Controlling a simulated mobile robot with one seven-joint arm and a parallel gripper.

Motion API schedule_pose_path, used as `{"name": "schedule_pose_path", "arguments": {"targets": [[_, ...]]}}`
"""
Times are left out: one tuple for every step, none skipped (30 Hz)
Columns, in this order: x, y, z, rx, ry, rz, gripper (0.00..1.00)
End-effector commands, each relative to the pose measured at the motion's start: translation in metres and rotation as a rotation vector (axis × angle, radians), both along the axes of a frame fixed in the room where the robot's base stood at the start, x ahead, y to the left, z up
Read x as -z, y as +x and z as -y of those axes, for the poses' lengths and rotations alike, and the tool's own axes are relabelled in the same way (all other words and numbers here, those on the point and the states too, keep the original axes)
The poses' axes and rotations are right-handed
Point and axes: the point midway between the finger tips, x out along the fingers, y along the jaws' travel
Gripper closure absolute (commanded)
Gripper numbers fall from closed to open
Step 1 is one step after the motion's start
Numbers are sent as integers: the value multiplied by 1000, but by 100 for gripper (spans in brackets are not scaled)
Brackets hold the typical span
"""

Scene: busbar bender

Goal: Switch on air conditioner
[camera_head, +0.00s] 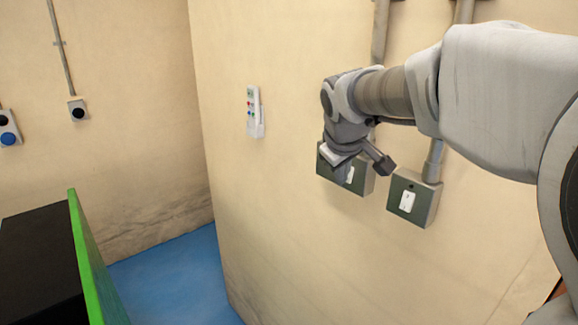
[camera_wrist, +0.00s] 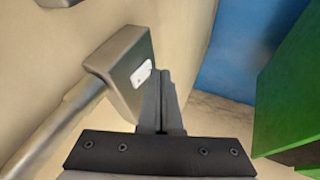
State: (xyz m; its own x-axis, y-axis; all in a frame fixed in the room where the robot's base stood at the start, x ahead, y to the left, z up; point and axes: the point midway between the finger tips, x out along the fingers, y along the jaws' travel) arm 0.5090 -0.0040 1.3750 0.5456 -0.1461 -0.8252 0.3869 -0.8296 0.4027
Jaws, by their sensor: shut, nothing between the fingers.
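No air conditioner unit shows in either view. A white remote-like control (camera_head: 254,112) with small coloured buttons hangs in a holder on the wall. Two grey-green switch boxes hang right of it. The left box (camera_head: 366,185) is partly hidden by my gripper (camera_head: 342,176); the right box (camera_head: 424,205) is clear, with a white switch (camera_head: 407,201). In the wrist view my gripper (camera_wrist: 161,73) is shut and empty, its fingertips beside a box (camera_wrist: 118,62) with a white switch (camera_wrist: 142,73). I cannot tell whether they touch it.
Conduits (camera_head: 435,160) run up the wall from the boxes. A green-edged black object (camera_head: 85,255) stands at lower left, also green at the wrist view's right (camera_wrist: 292,85). Blue floor (camera_head: 175,275) lies between it and the wall. Round-button boxes (camera_head: 77,110) hang on the far wall.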

Motion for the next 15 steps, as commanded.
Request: {"name": "schedule_pose_path", "arguments": {"targets": [[0, 2, 3, 1, 0, -1, 100], [0, 3, 4, 1, 0, -1, 100], [1, 3, 5, 0, 0, 0, 100], [1, 4, 5, 0, 0, 0, 100], [1, 4, 5, 0, 0, 0, 100], [1, 4, 5, 0, 0, 0, 100], [1, 4, 5, 0, 0, 1, 100], [1, 4, 5, 0, 0, 1, 100], [1, 4, 5, -1, 0, 1, 100], [1, 4, 5, -1, 0, 1, 100], [1, 4, 5, -1, 0, 1, 100], [1, 4, 5, -1, -1, 0, 100], [1, 4, 5, -1, 0, 1, 100], [2, 4, 5, -1, -1, 1, 100], [3, 4, 5, -1, -5, 4, 100]]}}
